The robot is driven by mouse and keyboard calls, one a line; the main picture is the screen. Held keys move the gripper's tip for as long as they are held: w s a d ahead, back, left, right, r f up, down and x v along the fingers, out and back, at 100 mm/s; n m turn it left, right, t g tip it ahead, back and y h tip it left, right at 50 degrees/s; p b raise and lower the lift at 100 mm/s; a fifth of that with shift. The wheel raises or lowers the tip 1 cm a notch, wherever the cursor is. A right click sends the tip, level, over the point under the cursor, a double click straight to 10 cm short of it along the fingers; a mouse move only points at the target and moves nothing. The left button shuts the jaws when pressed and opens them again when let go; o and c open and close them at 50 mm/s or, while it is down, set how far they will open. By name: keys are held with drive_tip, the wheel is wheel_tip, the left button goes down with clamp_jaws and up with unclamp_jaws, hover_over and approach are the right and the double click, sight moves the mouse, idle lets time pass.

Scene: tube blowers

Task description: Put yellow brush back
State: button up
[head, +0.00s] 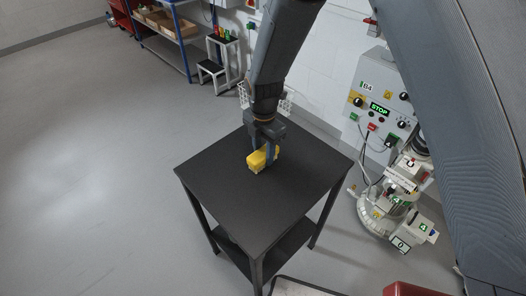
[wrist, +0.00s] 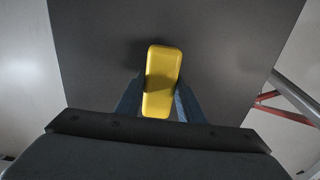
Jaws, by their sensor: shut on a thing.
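The yellow brush (head: 257,160) is between the fingers of my gripper (head: 264,154), over the top of a dark table (head: 215,177). In the wrist view the brush (wrist: 162,75) is a yellow block with rounded corners. The blue fingers of my gripper (wrist: 158,103) are shut on its two sides. Its far end sticks out past the fingertips. I cannot tell whether the brush touches the table top or hangs just above it. Its underside is hidden.
The rest of the table top is bare. A control panel (head: 380,100) with a green STOP display and a white machine (head: 392,205) stand to the right. A small step stool (head: 212,70) and a blue shelf with boxes (head: 165,22) are at the back. The floor at left is clear.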

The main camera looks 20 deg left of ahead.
sight(264, 151)
drive_tip(key=shift+f, duration=0.25)
drive_tip(key=o, duration=1.1)
drive_tip(key=shift+r, duration=0.15)
wheel_tip(264, 151, up, 12)
drive_tip(key=b, duration=0.4)
